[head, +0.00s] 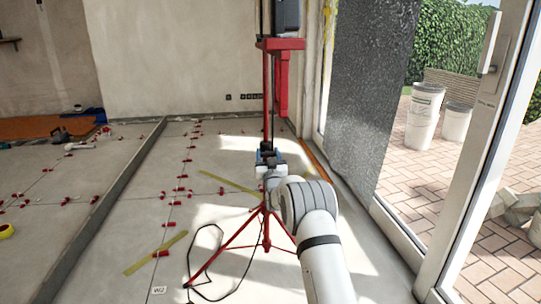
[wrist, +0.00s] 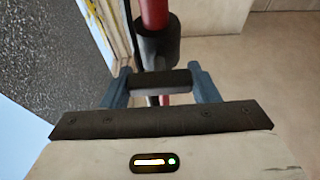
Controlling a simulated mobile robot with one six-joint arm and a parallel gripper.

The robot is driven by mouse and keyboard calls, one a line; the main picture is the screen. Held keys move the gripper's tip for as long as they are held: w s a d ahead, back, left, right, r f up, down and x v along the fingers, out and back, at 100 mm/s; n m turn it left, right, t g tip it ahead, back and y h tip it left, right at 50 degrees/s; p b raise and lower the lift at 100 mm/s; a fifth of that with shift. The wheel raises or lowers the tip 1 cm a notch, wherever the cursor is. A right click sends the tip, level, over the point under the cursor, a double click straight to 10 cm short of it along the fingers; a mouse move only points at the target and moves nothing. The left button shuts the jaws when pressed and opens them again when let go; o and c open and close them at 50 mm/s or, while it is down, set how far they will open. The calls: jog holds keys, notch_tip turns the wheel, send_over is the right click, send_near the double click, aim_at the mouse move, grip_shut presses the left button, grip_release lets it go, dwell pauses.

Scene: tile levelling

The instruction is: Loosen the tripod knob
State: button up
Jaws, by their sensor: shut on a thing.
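The red tripod (head: 267,110) stands on the tiled floor in the middle of the head view, legs spread, with a dark device on top. In the wrist view its red post (wrist: 154,12) runs into a dark collar (wrist: 158,45). Just in front of the collar is the dark, bar-shaped knob (wrist: 160,83). My gripper (wrist: 160,76) has its two blue fingers at the knob's two ends, shut on it. In the head view my gripper (head: 267,156) is against the post; the knob is hidden there or too small to make out.
A black cable (head: 212,262) loops on the floor by the tripod's left leg. Yellow strips (head: 155,253) and red levelling clips (head: 180,190) lie around. A glass door frame (head: 485,150) stands at right. White buckets (head: 424,112) are outside.

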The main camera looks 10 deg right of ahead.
aim_at(269, 155)
jog(key=n+y, duration=0.2)
jog(key=n, duration=0.2)
jog(key=n+g+y, duration=0.1)
jog(key=n+y, duration=0.2)
jog(key=n, duration=0.2)
jog(key=n+g+y, duration=0.1)
jog(key=n, duration=0.3)
jog(key=n+g+y, duration=0.1)
jog(key=n+g, duration=0.1)
jog(key=n, duration=0.2)
jog(key=shift+a+n, duration=0.1)
jog(key=shift+n, duration=0.3)
jog(key=o, duration=1)
jog(key=p+v, duration=0.2)
jog(key=v, duration=0.4)
jog(key=shift+s, duration=0.35)
jog(key=shift+s+d+f, duration=0.15)
jog(key=shift+s+d, duration=0.2)
jog(key=shift+s, duration=0.15)
